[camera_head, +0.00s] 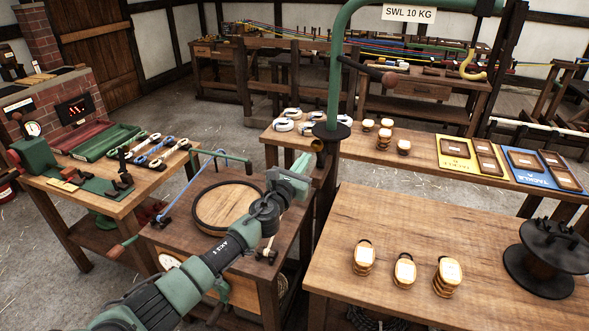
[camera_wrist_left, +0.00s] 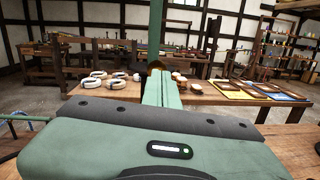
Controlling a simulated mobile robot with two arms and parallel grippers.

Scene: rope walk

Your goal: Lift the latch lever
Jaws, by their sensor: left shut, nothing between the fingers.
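My left arm reaches in from the lower left across a small wooden bench (camera_head: 168,238). My left gripper (camera_head: 303,163) is shut and empty, beside the foot of the green crane post. Its closed fingers (camera_wrist_left: 161,88) also show in the left wrist view, pointing ahead. On the bench are a round wooden lid (camera_head: 224,206), a green bar (camera_head: 228,157) behind it and a slanted blue rod (camera_head: 186,191) to its left. A small fitting with a pale upright piece (camera_head: 267,248) is at the bench's right edge. I cannot tell which part is the latch lever. My right gripper is out of view.
The green crane post (camera_head: 337,80) stands close beyond my gripper. The front table (camera_head: 390,225) holds several banded weights (camera_head: 404,270) and a dark spool (camera_head: 545,260). The back table (camera_head: 365,152) holds shackles, weights and tackle boards. A green vice (camera_head: 37,155) stands at left.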

